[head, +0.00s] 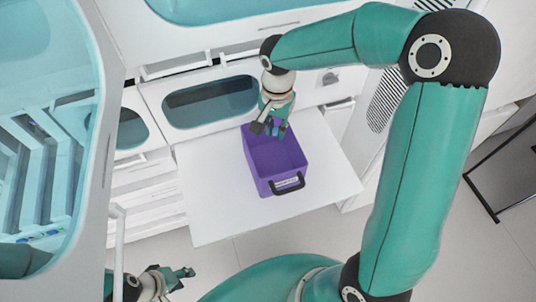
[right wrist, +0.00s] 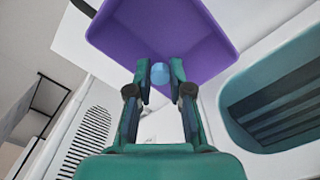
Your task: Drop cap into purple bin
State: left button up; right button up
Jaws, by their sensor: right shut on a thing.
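The purple bin (head: 286,160) stands open on a white pull-out shelf, with a black handle on its near side. My right gripper (head: 271,128) is at the bin's far end, above its rim in the head view. In the right wrist view my right gripper (right wrist: 159,75) is shut on a small light-blue round cap (right wrist: 158,74), held between the fingertips. The purple bin (right wrist: 205,40) lies behind the cap in that view. My left gripper (head: 184,273) is low at the bottom left of the head view, away from the bin; its finger gap is unclear.
The white shelf (head: 215,205) has bare room around the bin. White cabinets with tinted windows (head: 210,102) stand behind it. A glass-fronted case (head: 45,130) with racks fills the left side. A dark frame (head: 485,195) stands at the right.

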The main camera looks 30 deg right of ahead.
jog(key=f+b, duration=0.2)
jog(key=f, duration=0.1)
jog(key=f+b, duration=0.1)
jog(key=f, duration=0.1)
jog(key=shift+s+d+f, duration=0.2)
jog(key=shift+d+f, duration=0.05)
jog(key=shift+d, duration=0.15)
jog(key=o, duration=0.7)
jog(key=shift+o, duration=0.2)
jog(key=shift+r, duration=0.1)
notch_tip(320, 180, up, 12)
jog(key=shift+f, duration=0.1)
